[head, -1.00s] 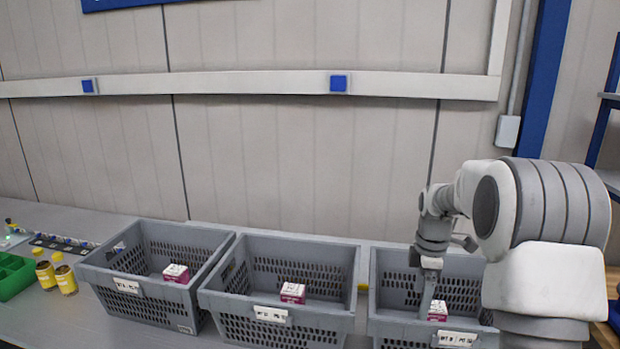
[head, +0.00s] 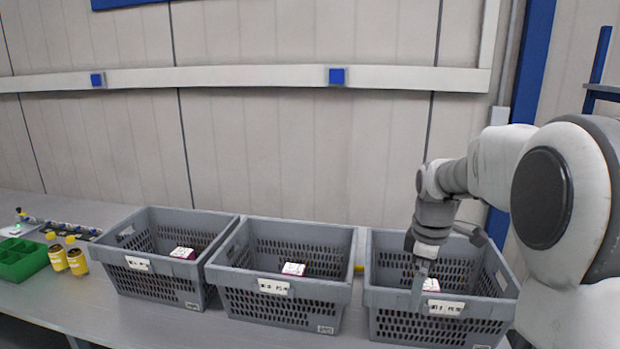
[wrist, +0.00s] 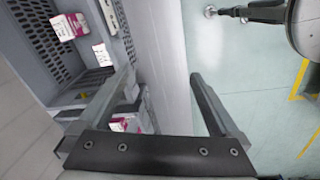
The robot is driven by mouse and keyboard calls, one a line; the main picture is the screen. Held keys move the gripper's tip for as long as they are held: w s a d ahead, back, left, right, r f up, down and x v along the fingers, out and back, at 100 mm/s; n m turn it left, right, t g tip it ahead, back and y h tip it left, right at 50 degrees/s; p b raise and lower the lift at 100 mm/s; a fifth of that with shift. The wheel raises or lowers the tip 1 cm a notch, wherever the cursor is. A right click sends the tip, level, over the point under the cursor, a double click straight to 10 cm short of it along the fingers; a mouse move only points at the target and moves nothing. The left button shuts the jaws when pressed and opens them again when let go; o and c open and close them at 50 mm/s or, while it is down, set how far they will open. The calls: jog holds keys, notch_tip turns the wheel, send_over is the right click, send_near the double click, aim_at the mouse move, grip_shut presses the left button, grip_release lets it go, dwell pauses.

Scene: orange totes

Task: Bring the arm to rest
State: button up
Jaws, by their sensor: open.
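My gripper (head: 419,283) is at the front part of the right grey crate (head: 493,290) in the head view, pointing down. In the wrist view my gripper (wrist: 165,85) shows two fingers spread wide apart with nothing between them. A white and magenta box (head: 431,285) lies in the right crate, partly hidden behind my gripper. A similar box (wrist: 125,124) shows beside the left finger in the wrist view.
The middle crate (head: 340,292) and left crate (head: 122,274) each hold one box, the middle box (head: 293,269) and left box (head: 183,253). Yellow bottles (head: 77,260) and a green bin (head: 22,262) stand at the left. A wall is behind the table.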

jog(key=s+a+f+m+t+b, duration=0.1)
jog(key=s+m, duration=0.5)
jog(key=s, duration=0.6)
jog(key=s+a+m+t+b, duration=0.3)
jog(key=s+a+m+b, duration=0.3)
jog(key=s, duration=0.6)
jog(key=shift+a+f+m, duration=0.2)
jog(key=shift+f+m, duration=0.1)
jog(key=shift+f, duration=0.05)
